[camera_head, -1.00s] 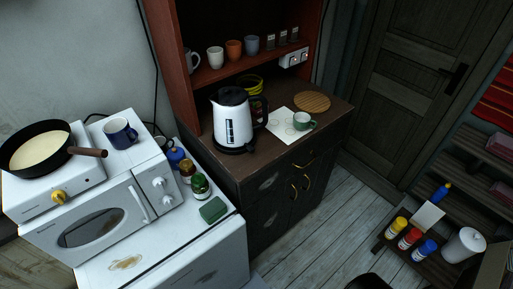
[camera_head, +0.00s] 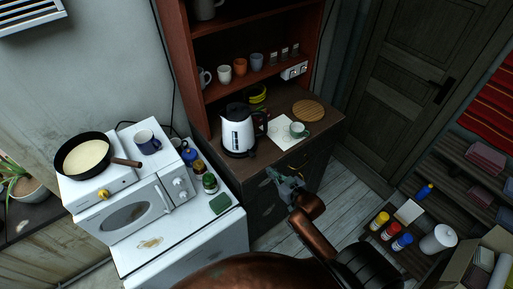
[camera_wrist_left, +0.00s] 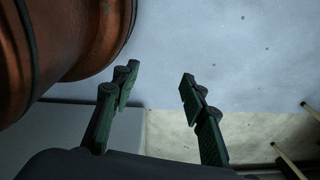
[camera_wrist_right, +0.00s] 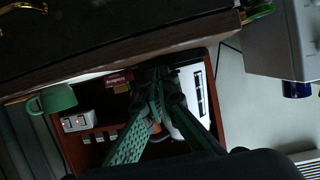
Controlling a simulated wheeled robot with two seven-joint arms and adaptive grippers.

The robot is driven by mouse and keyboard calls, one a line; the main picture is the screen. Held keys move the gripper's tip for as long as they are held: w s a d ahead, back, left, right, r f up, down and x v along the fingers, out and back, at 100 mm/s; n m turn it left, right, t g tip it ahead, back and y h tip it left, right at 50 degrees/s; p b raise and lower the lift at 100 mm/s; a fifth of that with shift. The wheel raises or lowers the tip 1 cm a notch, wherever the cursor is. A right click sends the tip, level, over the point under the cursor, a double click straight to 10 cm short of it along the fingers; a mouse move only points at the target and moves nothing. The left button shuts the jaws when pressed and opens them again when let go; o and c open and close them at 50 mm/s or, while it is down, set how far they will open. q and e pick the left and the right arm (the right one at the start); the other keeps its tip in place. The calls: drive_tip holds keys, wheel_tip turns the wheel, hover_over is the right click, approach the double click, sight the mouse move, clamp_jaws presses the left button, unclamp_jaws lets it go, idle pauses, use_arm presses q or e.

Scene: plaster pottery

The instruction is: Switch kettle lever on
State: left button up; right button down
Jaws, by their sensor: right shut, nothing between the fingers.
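The white kettle (camera_head: 237,134) with a black lid stands upright on its dark base on the brown cabinet top. Its dark handle (camera_head: 261,124) is on the right side; I cannot make out the lever. My right gripper (camera_head: 281,176) is in front of the cabinet's front edge, below and right of the kettle and apart from it. In the right wrist view its fingers (camera_wrist_right: 160,76) are closed together and empty, partly covering the white kettle (camera_wrist_right: 192,103). My left gripper (camera_wrist_left: 155,82) shows only in the left wrist view, with its fingers apart and nothing between them.
A white sheet (camera_head: 280,129) with a green cup (camera_head: 299,130) lies right of the kettle, and a round wooden board (camera_head: 308,110) behind it. A shelf with cups and a socket strip (camera_head: 294,71) rises behind. A microwave (camera_head: 133,211) stands left.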

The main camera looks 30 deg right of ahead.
use_arm(q)
drive_tip(key=shift+w+r+p, duration=0.4)
drive_tip(key=shift+w+r, duration=0.2)
drive_tip(key=shift+r, duration=0.3)
use_arm(e)
wheel_tip(320, 180, up, 8)
drive_tip(key=a+t, duration=0.1)
drive_tip(key=shift+r, duration=0.2)
drive_tip(key=shift+w+a, duration=0.1)
drive_tip(key=shift+a, duration=0.05)
drive_tip(key=p, duration=0.2)
hover_over(252, 154)
drive_tip(key=f+v, duration=0.1)
drive_tip(key=v, duration=0.2)
drive_tip(key=f, duration=0.2)
wheel_tip(252, 154, down, 3)
drive_tip(key=shift+w+r, duration=0.1)
drive_tip(key=shift+r, duration=0.15)
drive_tip(key=shift+f, duration=0.85)
use_arm(q)
wheel_tip(252, 154, up, 2)
drive_tip(key=shift+s+r, duration=0.1)
drive_tip(key=shift+s, duration=0.05)
